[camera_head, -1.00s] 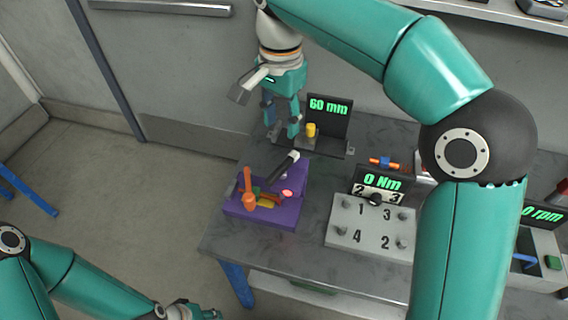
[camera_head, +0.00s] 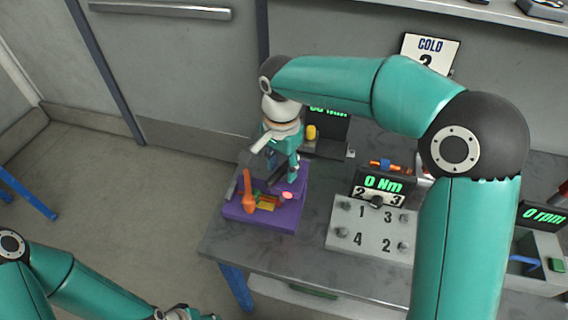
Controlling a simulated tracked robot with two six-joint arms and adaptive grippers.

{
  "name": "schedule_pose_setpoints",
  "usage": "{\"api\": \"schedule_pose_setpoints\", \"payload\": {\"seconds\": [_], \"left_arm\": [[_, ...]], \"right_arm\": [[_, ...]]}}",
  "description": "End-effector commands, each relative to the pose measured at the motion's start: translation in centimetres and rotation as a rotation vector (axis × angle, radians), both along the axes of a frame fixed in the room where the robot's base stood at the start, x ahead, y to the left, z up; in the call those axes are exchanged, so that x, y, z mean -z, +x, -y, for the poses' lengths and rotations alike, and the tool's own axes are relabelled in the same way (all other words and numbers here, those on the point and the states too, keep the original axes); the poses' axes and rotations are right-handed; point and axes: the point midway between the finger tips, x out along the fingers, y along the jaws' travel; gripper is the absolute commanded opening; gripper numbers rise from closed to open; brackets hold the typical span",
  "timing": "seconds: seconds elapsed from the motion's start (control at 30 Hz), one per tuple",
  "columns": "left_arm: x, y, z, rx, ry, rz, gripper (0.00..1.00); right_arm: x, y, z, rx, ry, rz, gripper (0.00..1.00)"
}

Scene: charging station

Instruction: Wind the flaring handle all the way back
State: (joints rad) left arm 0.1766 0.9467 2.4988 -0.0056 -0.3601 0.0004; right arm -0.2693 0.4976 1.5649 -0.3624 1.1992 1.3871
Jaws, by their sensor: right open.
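The purple fixture (camera_head: 285,218) sits at the table's left corner. An orange lever (camera_head: 248,192) stands up from its left side, with a small yellow part (camera_head: 267,203) and a pink disc (camera_head: 287,195) beside it. A dark bar is mostly hidden behind my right gripper; I cannot tell which part is the flaring handle. My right gripper (camera_head: 284,181) is open, pointing down over the back of the fixture; contact cannot be made out. My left gripper (camera_head: 186,313) is low at the bottom edge, partly cut off, away from the fixture.
Behind is a black display stand (camera_head: 329,133) with a yellow knob (camera_head: 311,132), partly covered by my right arm. A grey numbered plate (camera_head: 372,232) and a "0 Nm" display (camera_head: 383,184) stand to the right. Bare table (camera_head: 315,205) lies between the fixture and the plate.

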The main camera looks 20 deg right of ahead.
Motion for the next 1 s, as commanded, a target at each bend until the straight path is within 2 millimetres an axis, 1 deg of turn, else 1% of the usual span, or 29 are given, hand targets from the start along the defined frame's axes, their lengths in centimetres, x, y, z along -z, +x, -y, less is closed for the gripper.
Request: {"api": "schedule_pose_setpoints", "payload": {"seconds": [0.07,0.17,0.33,0.43,0.47,0.73,1.0], "left_arm": [[0.00,0.00,0.00,0.000,0.000,0.000,0.40],[0.00,0.00,0.00,0.000,0.000,0.000,0.40],[0.00,0.00,0.00,0.000,0.000,0.000,0.40],[0.00,0.00,0.00,0.000,0.000,0.000,0.40],[0.00,0.02,-0.03,-0.001,0.000,0.001,0.40],[-0.08,0.00,0.00,0.000,0.000,0.000,0.40],[-0.34,0.00,0.00,0.000,0.000,0.000,0.40]], "right_arm": [[-0.01,0.01,0.01,0.000,0.000,0.000,0.44],[-0.02,0.01,0.01,0.000,0.000,0.000,0.29],[-0.04,0.00,0.02,0.000,0.000,0.000,0.00],[-0.04,-0.01,0.03,0.000,-0.001,-0.001,0.00],[-0.06,0.00,0.58,0.001,0.000,0.000,0.00],[-0.06,-0.03,0.12,-0.030,-0.003,-0.003,0.00],[-0.09,-0.03,0.08,-0.163,-0.003,-0.003,0.00]]}}
